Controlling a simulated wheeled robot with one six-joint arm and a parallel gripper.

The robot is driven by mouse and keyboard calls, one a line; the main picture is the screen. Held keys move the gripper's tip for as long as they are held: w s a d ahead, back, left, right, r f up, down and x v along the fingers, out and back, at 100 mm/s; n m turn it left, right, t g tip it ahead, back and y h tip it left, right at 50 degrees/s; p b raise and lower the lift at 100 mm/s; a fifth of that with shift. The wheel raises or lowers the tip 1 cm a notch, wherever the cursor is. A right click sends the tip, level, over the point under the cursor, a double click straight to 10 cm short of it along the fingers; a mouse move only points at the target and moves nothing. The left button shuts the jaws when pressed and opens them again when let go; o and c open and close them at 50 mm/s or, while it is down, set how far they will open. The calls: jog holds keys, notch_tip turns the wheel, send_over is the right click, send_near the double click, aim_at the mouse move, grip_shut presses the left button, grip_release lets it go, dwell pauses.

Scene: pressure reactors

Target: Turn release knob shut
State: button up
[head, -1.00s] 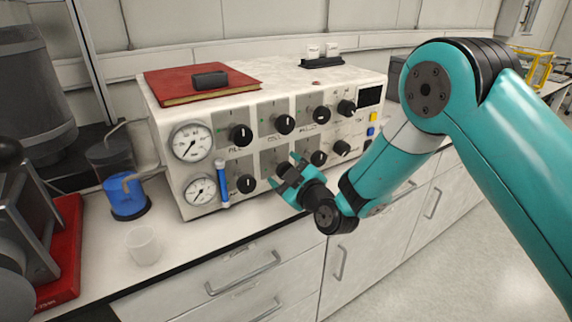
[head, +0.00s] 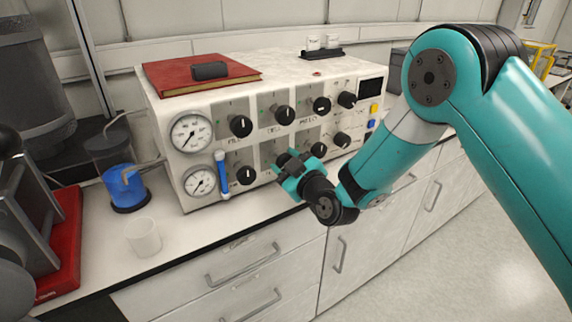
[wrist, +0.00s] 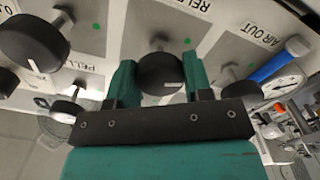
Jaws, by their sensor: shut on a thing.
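The release knob (wrist: 160,74) is a round black knob with a white pointer mark, under a label cut off after "REL". It sits on the front panel of a white control box (head: 206,95). In the wrist view my gripper (wrist: 160,82) has its two teal fingers on either side of this knob, shut on it. The pointer mark faces the lower right in that view. In the head view my gripper (head: 290,168) is at the lower row of knobs and hides the release knob.
Neighbouring black knobs stand close on both sides, one under an "AIR OUT" label (wrist: 262,34). Two gauges (head: 192,132) and a blue-handled lever (head: 223,178) are at the panel's left. A clear beaker (head: 144,238) stands on the counter. A red book (head: 195,75) lies on top.

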jog(key=m, duration=0.5)
jog(key=shift+b, duration=0.4)
jog(key=m, duration=0.6)
jog(key=shift+p, duration=0.3)
jog(key=m+p, duration=0.1)
jog(key=m, duration=0.4)
jog(key=shift+r+p, duration=0.1)
jog(key=shift+p, duration=0.25)
jog(key=m+p, duration=0.2)
jog(key=m, duration=0.4)
jog(key=shift+d, duration=0.1)
jog(key=shift+m+p, duration=0.3)
jog(key=o, duration=0.9)
